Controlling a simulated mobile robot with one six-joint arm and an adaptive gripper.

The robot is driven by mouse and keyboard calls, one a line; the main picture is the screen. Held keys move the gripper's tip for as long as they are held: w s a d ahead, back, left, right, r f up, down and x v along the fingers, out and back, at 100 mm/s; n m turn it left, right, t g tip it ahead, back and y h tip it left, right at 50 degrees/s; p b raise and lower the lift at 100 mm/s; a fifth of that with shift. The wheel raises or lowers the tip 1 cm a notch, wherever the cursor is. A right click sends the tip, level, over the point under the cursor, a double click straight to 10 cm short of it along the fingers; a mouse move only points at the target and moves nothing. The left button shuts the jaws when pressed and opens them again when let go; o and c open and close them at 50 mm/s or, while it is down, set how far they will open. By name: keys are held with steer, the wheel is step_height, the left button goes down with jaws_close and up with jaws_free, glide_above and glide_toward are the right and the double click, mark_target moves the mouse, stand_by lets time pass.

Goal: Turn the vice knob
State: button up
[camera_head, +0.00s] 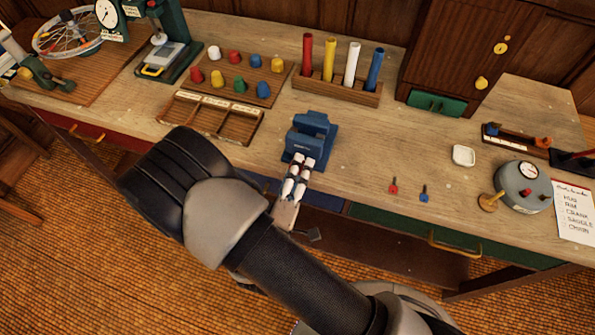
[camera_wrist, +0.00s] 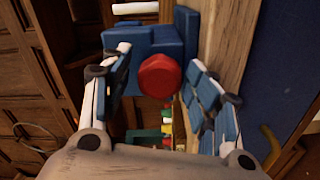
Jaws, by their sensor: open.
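The blue vice (camera_head: 313,128) stands at the front edge of the wooden bench, near the middle of the head view. Its round red knob (camera_wrist: 160,76) faces the camera in the wrist view, in front of the blue vice body (camera_wrist: 152,40). In the head view the knob is hidden behind my gripper (camera_head: 302,164). My gripper is open, with one finger to the left and one to the right of the knob. Gaps show between the knob and both fingers in the wrist view, so it is not gripped.
Left of the vice are a wooden sorting tray (camera_head: 187,113) and a board with several coloured knobs. Behind stands a rack (camera_head: 335,90) of coloured cylinders. A red and a blue small piece lie to the right, before a grey round gauge (camera_head: 522,187). Bare bench lies between.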

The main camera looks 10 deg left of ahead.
stand_by(0.3)
steer(key=s, duration=0.8)
steer(key=shift+a, duration=0.3)
